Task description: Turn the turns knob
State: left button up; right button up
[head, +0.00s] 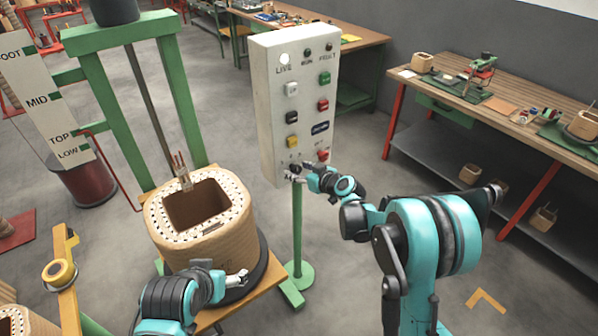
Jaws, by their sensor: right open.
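A pale control panel (262,110) stands upright on a green post. It carries lamps, several coloured buttons and a small dark display (320,128). My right gripper (298,172) is at the panel's lower left front, over the spot where a knob would show. The turns knob itself is hidden or too small to make out behind the fingers. The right jaws are open; whether they touch the panel I cannot tell. My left gripper (238,278) is low in front of the tan coil (215,240), close to its side; its jaws are too small to read.
The coil sits on a dark round base by a green frame (105,95) with a scale board (38,95). A yellow post (65,275) is at lower left. Workbenches (500,95) with parts stand at right and back. Grey floor is free behind the panel.

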jog(key=c, duration=1.1)
jog(key=shift+c, duration=0.2)
jog(key=shift+s, duration=0.1)
jog(key=n+h, duration=0.1)
jog(key=n+t+b, duration=0.1)
jog(key=n, duration=0.1)
jog(key=shift+s+a+f+h, duration=0.1)
jog(key=shift+a+h, duration=0.15)
jog(key=shift+h, duration=0.15)
jog(key=shift+s+a+f+n+t+h+b, duration=0.1)
jog(key=shift+n+t+h+b, duration=0.5)
jog(key=shift+n+t+b, duration=0.7)
jog(key=shift+n+g, duration=0.3)
jog(key=shift+n, duration=0.1)
jog(key=shift+p, duration=0.3)
jog(key=o, duration=1.1)
jog(key=shift+o, duration=0.2)
